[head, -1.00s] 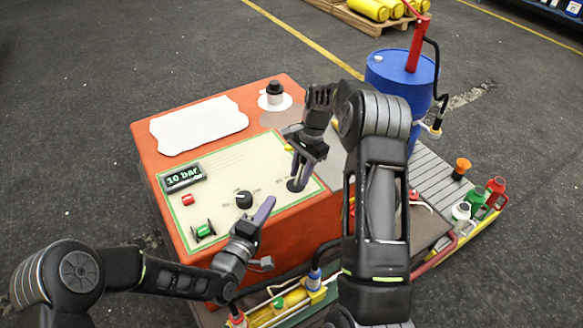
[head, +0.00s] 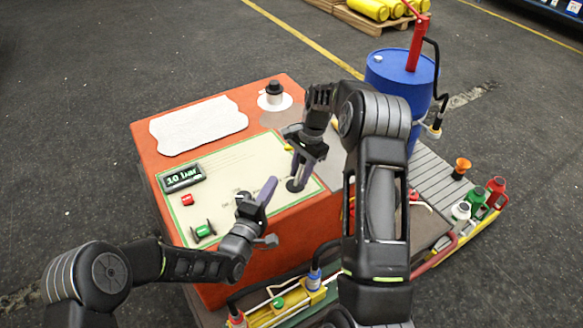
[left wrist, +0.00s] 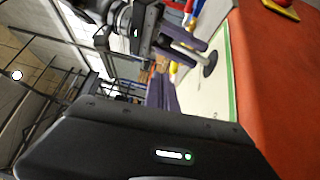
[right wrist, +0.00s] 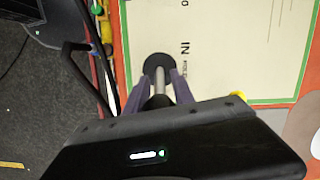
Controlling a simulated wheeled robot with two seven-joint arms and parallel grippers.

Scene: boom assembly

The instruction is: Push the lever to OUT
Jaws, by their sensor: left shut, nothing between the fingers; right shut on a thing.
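The lever (right wrist: 160,82) rises from a round black base (right wrist: 158,64) on the cream panel; the word IN is printed beside it in the right wrist view. My right gripper (right wrist: 166,80) is shut on the lever, a finger on each side of it. In the head view my right gripper (head: 302,172) stands at the panel's right part. My left gripper (head: 265,190) is shut and empty above the panel's front edge, left of the right gripper. The OUT marking cannot be made out. The left wrist view also shows the lever base (left wrist: 209,64).
The orange cabinet holds the panel with a 10 bar display (head: 182,179), a red button (head: 187,199) and a green switch (head: 204,231). A blue barrel (head: 398,80) stands behind right.

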